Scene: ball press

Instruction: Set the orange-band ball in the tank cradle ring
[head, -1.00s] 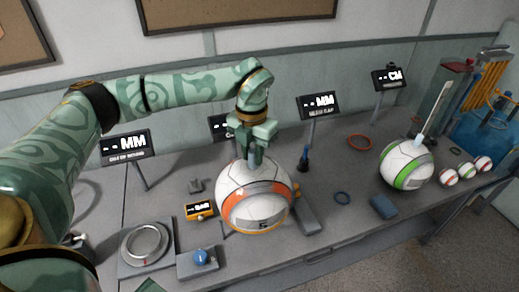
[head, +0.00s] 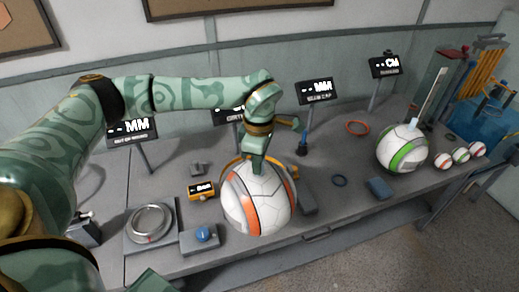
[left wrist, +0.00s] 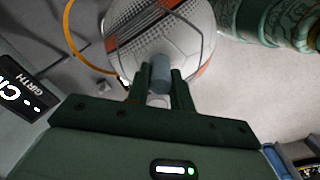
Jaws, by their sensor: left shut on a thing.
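The orange-band ball (head: 262,208) is white with grey seams and orange bands. It hangs or rests at the front middle of the bench; I cannot tell whether it touches the top. My left gripper (head: 254,166) is above it, shut on its short grey stem; the left wrist view shows the stem (left wrist: 160,73) between the fingers and the ball (left wrist: 160,30) beyond. The blue tank (head: 478,122) stands at the far right, with orange bars (head: 485,72) above it. Its cradle ring is not clear at the picture's edge.
A green-band ball (head: 402,149) with an upright rod and several small balls (head: 460,155) stand toward the tank. A yellow hoop (head: 230,161) is close behind the held ball. A round dial (head: 150,224), a blue-knob box (head: 203,235) and display signs (head: 316,91) stand around.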

